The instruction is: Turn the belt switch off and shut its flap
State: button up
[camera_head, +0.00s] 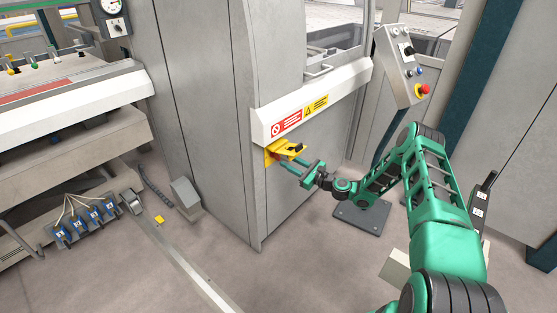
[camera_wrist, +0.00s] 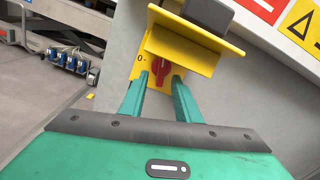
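The belt switch is a red knob (camera_wrist: 160,68) on a yellow plate (camera_wrist: 154,100), with a "0" mark to its left in the wrist view. Its grip looks roughly upright in that view. The yellow flap (camera_wrist: 180,48) stands out above the knob, raised, with a dark block on it. The flap also shows in the head view (camera_head: 291,147) on the grey cabinet, and there it hides the knob. My gripper (camera_wrist: 160,78) is open, with one green fingertip on each side of the knob. Whether either finger touches it cannot be told. My gripper reaches under the flap in the head view (camera_head: 280,163).
A white ledge with red and yellow warning labels (camera_head: 300,116) runs just above the flap. A control box with a red button (camera_head: 423,89) hangs at the right. Blue clamps (camera_head: 85,221) lie at the left. The floor before the cabinet is mostly clear.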

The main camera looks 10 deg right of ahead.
aim_at(279, 157)
jog(key=shift+x, duration=2.6)
jog(key=shift+c, duration=0.3)
grip_shut()
jog(key=shift+a, duration=0.15)
